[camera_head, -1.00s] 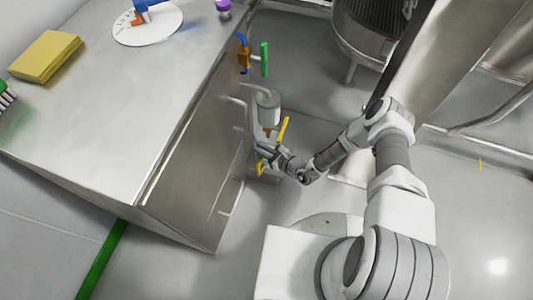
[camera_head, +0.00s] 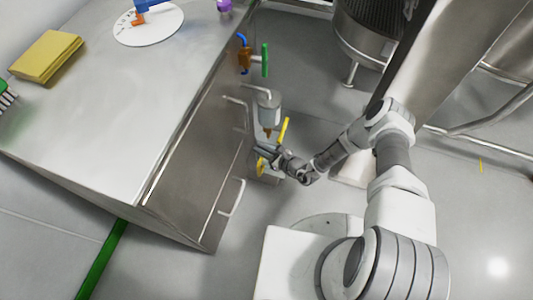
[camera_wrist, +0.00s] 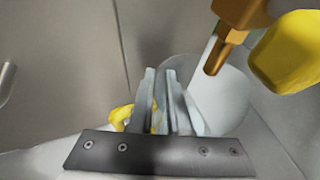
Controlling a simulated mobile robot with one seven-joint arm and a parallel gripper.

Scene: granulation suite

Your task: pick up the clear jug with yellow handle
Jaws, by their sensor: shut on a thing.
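The clear jug (camera_wrist: 229,88) shows in the wrist view as a pale, see-through round shape behind and to the right of my fingers. Its yellow handle (camera_wrist: 121,116) is at the fingers, with yellow on their left and a little between them. My gripper (camera_wrist: 166,75) is nearly closed, shut on the handle. In the head view my gripper (camera_head: 262,152) is low beside the steel bench, with the yellow handle (camera_head: 261,167) just below it. The jug's body is mostly hidden there, and I cannot tell whether it is on the floor or lifted.
A white-grey cylinder (camera_head: 269,108) with a brass tip hangs just above my gripper, with a yellow lever (camera_head: 284,130) beside it. The brass tip (camera_wrist: 222,50) is close to my fingers. The bench (camera_head: 120,120) with protruding handles stands left.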

